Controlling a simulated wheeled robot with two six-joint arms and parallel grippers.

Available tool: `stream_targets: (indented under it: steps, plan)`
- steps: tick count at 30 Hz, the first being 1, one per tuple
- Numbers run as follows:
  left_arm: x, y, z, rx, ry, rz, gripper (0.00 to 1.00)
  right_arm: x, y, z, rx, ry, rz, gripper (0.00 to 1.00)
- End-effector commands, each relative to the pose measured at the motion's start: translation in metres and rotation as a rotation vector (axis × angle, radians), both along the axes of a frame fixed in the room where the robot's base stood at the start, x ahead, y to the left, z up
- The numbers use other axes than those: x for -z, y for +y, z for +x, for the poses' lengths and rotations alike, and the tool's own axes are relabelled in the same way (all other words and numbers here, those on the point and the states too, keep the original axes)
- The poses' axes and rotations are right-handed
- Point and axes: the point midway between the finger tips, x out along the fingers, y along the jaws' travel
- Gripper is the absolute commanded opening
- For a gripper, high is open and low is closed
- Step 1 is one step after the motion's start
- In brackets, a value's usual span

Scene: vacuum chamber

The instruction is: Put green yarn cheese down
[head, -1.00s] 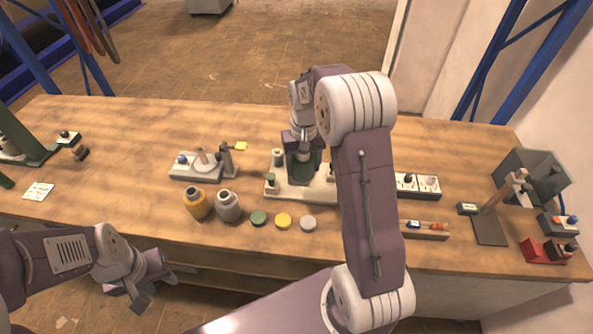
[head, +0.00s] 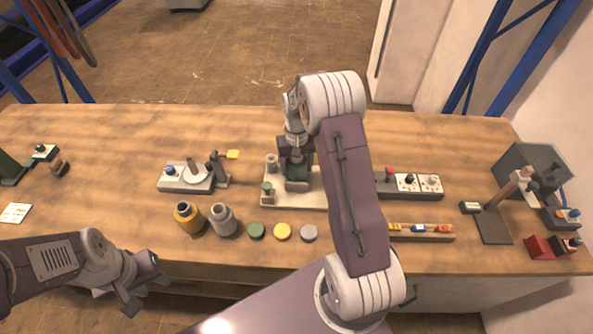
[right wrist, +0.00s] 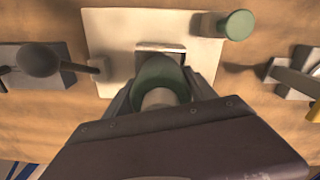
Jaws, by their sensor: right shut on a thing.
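The green yarn cheese (right wrist: 155,72) is a round green body with a pale core, between the fingers of my right gripper (head: 297,172). The gripper, which also shows in the right wrist view (right wrist: 160,95), is shut on it. They are over the cream base plate (head: 312,199), beside a square metal-edged part (right wrist: 172,49) in the right wrist view. I cannot tell whether the cheese touches the plate. Fingers and palm hide part of it. My left gripper (head: 140,284) is open and empty in front of the table's front edge.
A grey fixture (head: 186,178) is to the left. A socket strip (head: 420,184) is right. The back table is clear.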

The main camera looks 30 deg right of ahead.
Motion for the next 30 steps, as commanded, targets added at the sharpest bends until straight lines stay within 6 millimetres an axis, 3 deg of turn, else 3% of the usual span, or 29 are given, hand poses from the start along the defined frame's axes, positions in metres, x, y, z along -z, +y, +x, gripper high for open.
stream_targets:
  steps: [4, 14, 15, 17, 26, 30]
  plan:
    - [-0.002, 0.000, 0.000, 0.000, 0.000, 0.000, 0.36, 0.021, 0.000, -0.001, 0.000, 0.003, 0.001, 0.18]
    - [0.000, 0.000, 0.000, 0.000, 0.000, 0.000, 0.36, 0.025, 0.000, 0.000, 0.000, 0.000, 0.000, 0.18]
    - [-0.001, 0.000, 0.000, 0.000, 0.000, 0.000, 0.36, 0.025, 0.000, 0.000, 0.000, 0.000, 0.000, 0.70]
    - [-0.001, 0.000, 0.000, 0.000, 0.000, 0.000, 0.36, 0.024, 0.000, 0.000, 0.000, 0.000, 0.000, 0.86]
    - [-0.002, 0.000, 0.000, 0.000, 0.000, 0.000, 0.36, 0.023, 0.000, 0.000, 0.000, 0.000, 0.000, 0.86]
    - [-0.001, 0.000, 0.000, 0.000, 0.000, 0.000, 0.36, 0.007, 0.000, 0.001, 0.000, -0.005, -0.001, 0.86]
